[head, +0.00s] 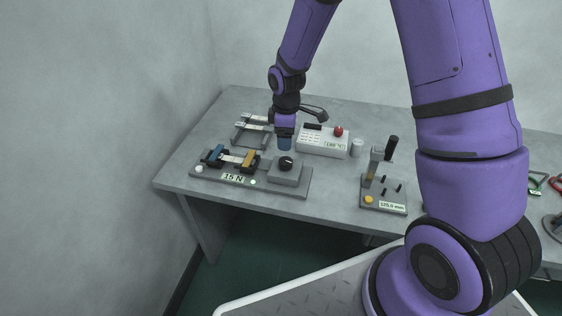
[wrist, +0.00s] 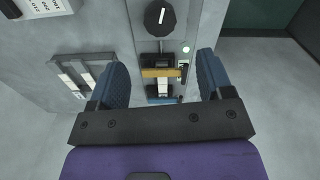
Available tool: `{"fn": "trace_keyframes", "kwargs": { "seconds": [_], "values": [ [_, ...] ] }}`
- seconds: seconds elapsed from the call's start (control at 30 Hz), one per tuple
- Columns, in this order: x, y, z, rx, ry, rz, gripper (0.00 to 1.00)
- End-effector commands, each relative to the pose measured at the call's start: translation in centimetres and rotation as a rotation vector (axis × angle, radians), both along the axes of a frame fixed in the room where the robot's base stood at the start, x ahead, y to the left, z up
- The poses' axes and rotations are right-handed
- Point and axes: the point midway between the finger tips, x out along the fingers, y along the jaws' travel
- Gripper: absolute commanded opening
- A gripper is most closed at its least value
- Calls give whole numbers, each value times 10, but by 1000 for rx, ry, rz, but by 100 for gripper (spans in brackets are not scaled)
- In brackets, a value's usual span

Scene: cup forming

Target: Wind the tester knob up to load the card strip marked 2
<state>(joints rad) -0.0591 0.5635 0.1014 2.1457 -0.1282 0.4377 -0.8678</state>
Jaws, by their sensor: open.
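The tester (head: 300,192) is a grey flat unit on the table, with a plate reading 15 N. Its black round knob (head: 286,162) sits on a raised block at the right end; in the wrist view the knob (wrist: 160,17) shows a white pointer line. A pale card strip (head: 232,158) spans the blue clamp (head: 213,154) and the yellow clamp (head: 249,160); its mark is not legible. My gripper (head: 285,146) points down, close above the knob in the head view. In the wrist view its blue fingers (wrist: 162,62) are apart with nothing between them.
A rack (head: 250,132) with more pale strips stands behind the tester. A lever press (head: 382,185) is to the right. A small green light (wrist: 186,50) shows on the tester.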

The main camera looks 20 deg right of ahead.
Motion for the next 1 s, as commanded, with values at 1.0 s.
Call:
{"fn": "trace_keyframes", "kwargs": {
  "seconds": [1.0],
  "values": [
    [-1, 0, -98, 0, 3, 265, 73]
  ]
}}
